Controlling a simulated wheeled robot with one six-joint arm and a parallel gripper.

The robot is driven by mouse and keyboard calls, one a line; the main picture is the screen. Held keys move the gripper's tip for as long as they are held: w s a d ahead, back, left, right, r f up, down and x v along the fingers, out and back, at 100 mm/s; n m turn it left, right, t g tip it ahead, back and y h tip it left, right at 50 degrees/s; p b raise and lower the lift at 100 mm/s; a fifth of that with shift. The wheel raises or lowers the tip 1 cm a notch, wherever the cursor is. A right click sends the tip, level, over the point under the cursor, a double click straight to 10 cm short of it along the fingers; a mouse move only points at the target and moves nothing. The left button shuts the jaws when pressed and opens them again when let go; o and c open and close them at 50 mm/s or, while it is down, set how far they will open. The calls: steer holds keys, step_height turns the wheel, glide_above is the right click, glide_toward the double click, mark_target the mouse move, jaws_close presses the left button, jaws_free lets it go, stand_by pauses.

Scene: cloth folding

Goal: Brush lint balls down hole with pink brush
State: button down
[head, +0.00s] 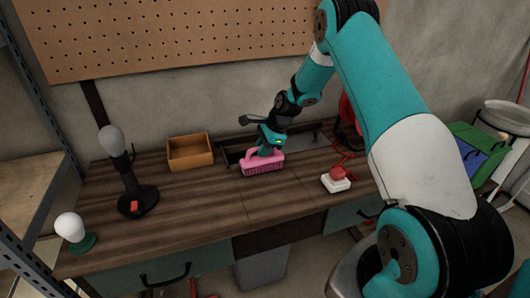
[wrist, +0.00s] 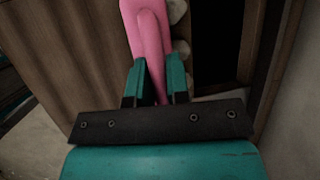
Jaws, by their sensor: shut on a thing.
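The pink brush (head: 263,166) is at the back middle of the wooden table, bristles down. My gripper (head: 268,146) is shut on its handle from above. In the wrist view, the teal fingers of my gripper (wrist: 160,78) clasp the pink brush (wrist: 148,28). Several pale lint balls (wrist: 181,48) lie in a row along the right side of the brush, close to it. The dark hole (wrist: 222,42) opens just right of them. In the head view the hole (head: 233,154) shows as a dark recess behind the brush; the lint balls are hidden there.
A wooden box (head: 190,153) and a black lamp (head: 139,199) stand left on the table (head: 190,205). A round bulb on a green base (head: 72,229) is at the left front. A red button on a white base (head: 337,180) is at the right. The front middle is clear.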

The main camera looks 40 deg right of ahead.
steer(key=w+d, duration=0.2)
steer(key=w, duration=0.5)
stand_by(0.5)
stand_by(0.6)
steer(key=s+a+r+p, duration=0.1)
steer(key=s+r+p, duration=0.3)
steer(key=r+p, duration=0.3)
steer(key=shift+s+a+r, duration=0.2)
steer(key=shift+s+r, duration=0.15)
steer(key=shift+r, duration=0.15)
stand_by(1.0)
